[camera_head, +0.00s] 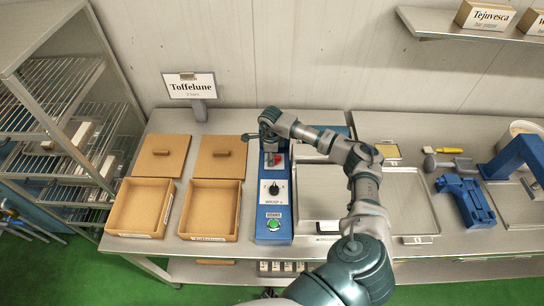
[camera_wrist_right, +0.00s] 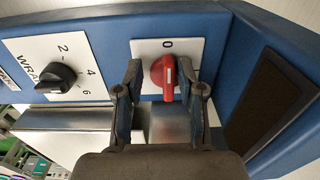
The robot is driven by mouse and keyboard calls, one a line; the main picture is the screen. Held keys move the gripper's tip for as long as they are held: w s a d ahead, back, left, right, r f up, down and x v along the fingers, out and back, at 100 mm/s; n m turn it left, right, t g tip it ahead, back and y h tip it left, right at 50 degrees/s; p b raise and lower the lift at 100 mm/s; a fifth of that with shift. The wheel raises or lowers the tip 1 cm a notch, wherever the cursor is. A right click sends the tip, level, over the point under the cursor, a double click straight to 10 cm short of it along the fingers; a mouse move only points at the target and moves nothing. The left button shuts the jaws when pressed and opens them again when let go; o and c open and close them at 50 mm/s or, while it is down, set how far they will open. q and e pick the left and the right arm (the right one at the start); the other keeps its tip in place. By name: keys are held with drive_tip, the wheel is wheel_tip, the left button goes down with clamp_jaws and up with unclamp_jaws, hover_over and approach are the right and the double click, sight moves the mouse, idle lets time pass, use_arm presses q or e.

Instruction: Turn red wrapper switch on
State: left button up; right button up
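The red switch (camera_wrist_right: 158,74) is a round red knob with a white mark on a white plate (camera_wrist_right: 190,48) on the blue wrapper machine (camera_head: 272,232). Its mark stands roughly in line with the printed 0. In the right wrist view my right gripper (camera_wrist_right: 160,74) is open, with one finger on each side of the knob. A small gap shows at the left finger; contact at the right finger is unclear. In the head view the right gripper (camera_head: 268,142) is above the machine's back part, and the red switch (camera_head: 277,160) shows just below it. My left gripper is not in view.
A black dial (camera_wrist_right: 56,76) numbered 2, 4, 6 and a green start button (camera_head: 273,224) are on the same machine. Open wooden boxes (camera_head: 209,238) stand to the left. A metal tray (camera_head: 410,238) lies to the right. A Toffelune sign (camera_head: 191,86) stands behind.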

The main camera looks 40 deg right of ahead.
drive_tip(key=c, duration=0.4)
drive_tip(key=shift+d, duration=0.2)
clamp_jaws()
drive_tip(key=shift+s+d+f, duration=0.15)
drive_tip(key=shift+d+f, duration=0.05)
drive_tip(key=shift+d, duration=0.3)
drive_tip(key=shift+s+d+f, duration=0.1)
drive_tip(key=shift+d+f, duration=0.05)
drive_tip(key=shift+d, duration=0.3)
drive_tip(key=shift+w+a+r, duration=0.1)
drive_tip(key=shift+a, duration=0.2)
drive_tip(key=m, duration=0.8)
drive_tip(key=shift+w+r+m, duration=0.1)
drive_tip(key=shift+r+m, duration=0.05)
drive_tip(key=shift+m, duration=0.25)
drive_tip(key=m, duration=0.4)
drive_tip(key=shift+m+p, duration=0.3)
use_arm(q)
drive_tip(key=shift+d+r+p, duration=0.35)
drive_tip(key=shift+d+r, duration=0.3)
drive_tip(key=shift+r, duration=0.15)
use_arm(e)
drive_tip(key=shift+w+d+r+m, duration=0.1)
drive_tip(key=shift+m, duration=2.2)
